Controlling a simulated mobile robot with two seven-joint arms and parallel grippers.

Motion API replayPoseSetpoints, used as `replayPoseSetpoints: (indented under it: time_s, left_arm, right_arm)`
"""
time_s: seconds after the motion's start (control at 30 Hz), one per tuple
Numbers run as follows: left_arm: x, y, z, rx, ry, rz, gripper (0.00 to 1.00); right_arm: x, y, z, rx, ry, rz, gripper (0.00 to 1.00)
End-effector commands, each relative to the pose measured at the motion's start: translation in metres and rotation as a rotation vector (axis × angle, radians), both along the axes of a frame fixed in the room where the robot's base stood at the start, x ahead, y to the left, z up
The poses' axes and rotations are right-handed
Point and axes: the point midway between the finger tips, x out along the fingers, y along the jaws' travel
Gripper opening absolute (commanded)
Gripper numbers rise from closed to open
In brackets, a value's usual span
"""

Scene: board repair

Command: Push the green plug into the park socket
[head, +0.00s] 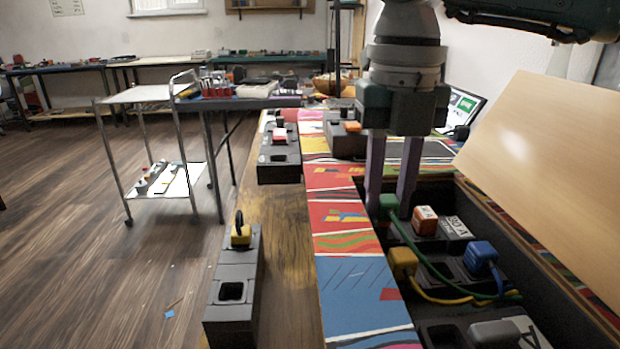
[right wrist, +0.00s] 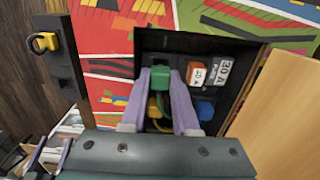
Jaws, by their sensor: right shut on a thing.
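The green plug (head: 388,203) is at the far left corner of the recessed dark box, with a green cable running right from it. My right gripper (head: 390,208) points down with its purple fingers on either side of the plug, shut on it. The right wrist view also shows the green plug (right wrist: 161,75) between the fingertips. Whether the plug sits in a socket beneath is hidden. No label marks the park socket; an empty square socket (head: 231,291) shows in the black block (head: 233,325) on the left.
The box also holds an orange-and-white block (head: 424,220), a yellow plug (head: 402,262), a blue plug (head: 480,256) and a grey plug (head: 497,334). A tilted wooden panel (head: 550,170) stands at its right. Another yellow piece (head: 241,234) sits in the left block.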

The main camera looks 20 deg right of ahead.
Motion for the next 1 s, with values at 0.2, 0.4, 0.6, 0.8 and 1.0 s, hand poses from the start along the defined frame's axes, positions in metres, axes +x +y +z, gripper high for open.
replayPoseSetpoints:
  time_s: [0.2, 0.4, 0.6, 0.8, 1.0]
  left_arm:
    - [0.0000, 0.0000, -0.0002, 0.000, 0.000, 0.000, 1.00]
    - [0.0000, 0.0000, -0.0020, 0.000, 0.000, 0.000, 1.00]
    - [0.0001, 0.0000, -0.0038, 0.000, 0.000, 0.000, 1.00]
    - [0.0000, -0.0001, -0.0036, 0.000, 0.000, 0.000, 1.00]
    - [0.0000, 0.0000, -0.0036, 0.000, 0.000, 0.000, 1.00]
  right_arm:
    - [0.0001, -0.0001, -0.0004, 0.000, 0.000, 0.000, 0.00]
    - [0.0001, 0.0000, -0.0038, 0.000, 0.000, 0.000, 0.00]
    - [0.0001, 0.0001, -0.0078, 0.001, 0.000, 0.000, 0.00]
    - [0.0001, 0.0002, -0.0081, 0.000, 0.000, 0.000, 0.00]
    - [0.0001, 0.0002, -0.0080, 0.000, 0.000, 0.000, 0.00]
